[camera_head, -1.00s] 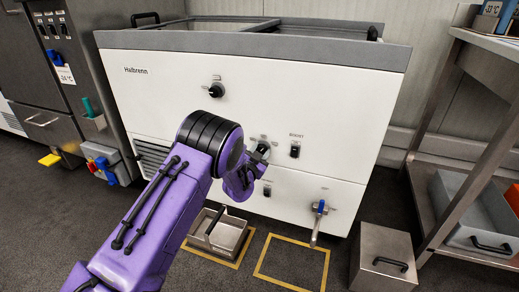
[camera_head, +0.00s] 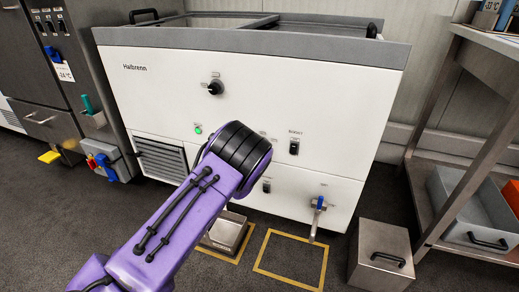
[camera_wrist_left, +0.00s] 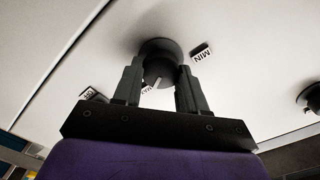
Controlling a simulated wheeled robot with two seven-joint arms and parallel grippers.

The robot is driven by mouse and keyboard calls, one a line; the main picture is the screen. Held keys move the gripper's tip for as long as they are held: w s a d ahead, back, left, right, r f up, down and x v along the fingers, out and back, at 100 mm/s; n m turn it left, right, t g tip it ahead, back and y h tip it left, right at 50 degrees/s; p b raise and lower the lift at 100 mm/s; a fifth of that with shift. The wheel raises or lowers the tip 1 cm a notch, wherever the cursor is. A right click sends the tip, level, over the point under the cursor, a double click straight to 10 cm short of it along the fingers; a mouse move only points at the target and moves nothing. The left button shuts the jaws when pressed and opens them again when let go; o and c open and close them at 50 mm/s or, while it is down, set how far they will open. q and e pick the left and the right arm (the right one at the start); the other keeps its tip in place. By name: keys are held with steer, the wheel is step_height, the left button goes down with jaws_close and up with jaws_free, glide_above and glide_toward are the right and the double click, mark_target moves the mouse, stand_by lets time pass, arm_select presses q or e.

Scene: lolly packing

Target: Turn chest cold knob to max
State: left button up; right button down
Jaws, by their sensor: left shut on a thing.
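My left gripper (camera_wrist_left: 158,90) is shut on a round dark knob (camera_wrist_left: 158,50) on the white front panel, one finger on each side of it. A MIN label (camera_wrist_left: 201,52) sits to the right of the knob in the wrist view. A pale mark shows on the knob's near side, and another label (camera_wrist_left: 93,95) lies left of the fingers, too slanted to read. In the head view my purple left arm hides this knob and the gripper. The white chest (camera_head: 340,95) stands in the middle. My right gripper is not in view.
Another black knob (camera_head: 215,87) is higher on the panel. A green lamp (camera_head: 198,130), a BOOST switch (camera_head: 294,148) and a blue-handled drain tap (camera_head: 319,203) are also there. A metal box (camera_head: 383,255) stands on the floor at right, near a steel shelf (camera_head: 455,200).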

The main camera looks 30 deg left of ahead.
arm_select(q)
steer(key=shift+f, duration=0.15)
steer(key=o, duration=1.1)
steer(key=shift+c, duration=0.2)
steer(key=p+v, duration=0.3)
steer(key=v, duration=0.7)
steer(key=shift+s, duration=0.35)
